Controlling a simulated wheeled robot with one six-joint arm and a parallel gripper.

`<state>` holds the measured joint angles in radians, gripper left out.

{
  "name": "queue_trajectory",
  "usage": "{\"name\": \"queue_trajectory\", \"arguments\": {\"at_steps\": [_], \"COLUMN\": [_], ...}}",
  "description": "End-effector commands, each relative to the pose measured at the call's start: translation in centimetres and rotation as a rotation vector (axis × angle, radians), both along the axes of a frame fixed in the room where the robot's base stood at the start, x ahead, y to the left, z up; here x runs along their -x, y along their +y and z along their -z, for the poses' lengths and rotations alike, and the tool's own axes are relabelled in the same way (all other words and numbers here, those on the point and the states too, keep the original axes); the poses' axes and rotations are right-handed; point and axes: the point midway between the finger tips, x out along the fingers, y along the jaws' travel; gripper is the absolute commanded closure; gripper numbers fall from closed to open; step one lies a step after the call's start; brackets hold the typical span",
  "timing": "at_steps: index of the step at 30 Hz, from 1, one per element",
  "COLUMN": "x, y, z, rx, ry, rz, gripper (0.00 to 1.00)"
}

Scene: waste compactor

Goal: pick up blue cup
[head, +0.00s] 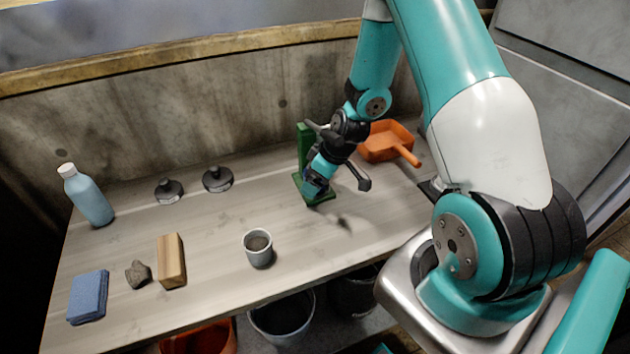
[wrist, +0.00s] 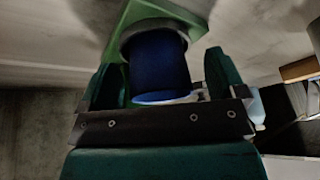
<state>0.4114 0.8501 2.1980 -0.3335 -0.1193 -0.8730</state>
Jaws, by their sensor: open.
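The blue cup (wrist: 158,68) shows in the wrist view between my two fingers, with a grey band at its far end beside green plastic. In the head view, only a small dark blue part of the cup (head: 311,186) shows at the green stand (head: 304,140); my gripper hides the rest. My gripper (head: 320,178) is over the stand's base, and in the wrist view my gripper (wrist: 162,82) is open with one finger on each side of the cup. I cannot tell whether the fingers touch it.
An orange dustpan (head: 385,139) lies behind and right of my gripper. A grey cup (head: 258,252) stands at the table's front. A bottle (head: 90,199), two black knobs, a wooden block (head: 171,262), a stone (head: 138,274) and a blue sponge (head: 88,297) are left. A concrete wall rises behind.

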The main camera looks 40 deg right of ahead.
Motion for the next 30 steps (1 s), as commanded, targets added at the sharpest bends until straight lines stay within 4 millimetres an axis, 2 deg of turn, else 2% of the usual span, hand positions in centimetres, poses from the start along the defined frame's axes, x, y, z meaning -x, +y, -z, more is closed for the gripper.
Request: {"name": "queue_trajectory", "arguments": {"at_steps": [8,11,15,16,18,30], "x": [-0.20,-0.19,-0.18,-0.18,-0.19,-0.26], "y": [0.14,0.14,0.13,0.13,0.12,0.54], "z": [0.53,0.52,0.50,0.50,0.49,0.28], "rx": [0.001,0.001,0.001,0.001,0.001,0.000], "ry": [-0.002,-0.002,-0.002,-0.002,-0.002,-0.002], "rz": [0.000,0.000,0.000,0.000,0.000,-0.009], "gripper": [0.10,0.28,0.60,0.66,0.70,0.70]}}
